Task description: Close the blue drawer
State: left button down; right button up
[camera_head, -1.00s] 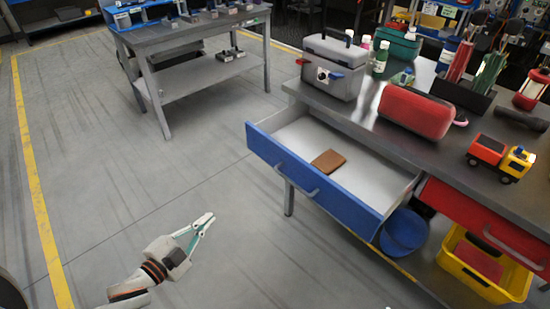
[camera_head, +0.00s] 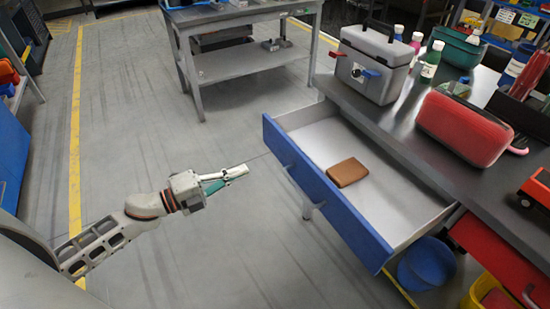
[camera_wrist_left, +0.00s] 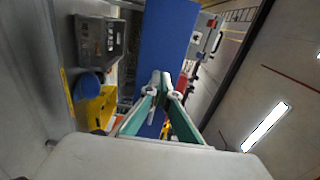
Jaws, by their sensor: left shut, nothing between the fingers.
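The blue drawer (camera_head: 322,190) stands pulled out from the workbench, its front panel facing left. A brown flat object (camera_head: 347,172) lies on its pale floor. My left gripper (camera_head: 245,170) is shut and empty, to the left of the drawer front and apart from it, its fingers pointing toward the panel. In the left wrist view the closed fingertips (camera_wrist_left: 160,80) point at the blue panel (camera_wrist_left: 165,40). My right gripper is not in view.
On the workbench (camera_head: 385,125) stand a grey toolbox (camera_head: 375,65), a red rounded case (camera_head: 465,125) and bottles. A red drawer (camera_head: 495,260) and a blue bin (camera_head: 427,265) are below right. Another table (camera_head: 240,65) stands behind. The floor left of the drawer is clear.

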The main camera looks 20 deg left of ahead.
aim_at(284, 154)
pick_arm(q)
jog(key=x, duration=0.9)
jog(key=shift+w+d, duration=0.25)
jog(key=shift+w, duration=0.05)
jog(key=shift+w+d, duration=0.35)
jog(key=shift+w, duration=0.1)
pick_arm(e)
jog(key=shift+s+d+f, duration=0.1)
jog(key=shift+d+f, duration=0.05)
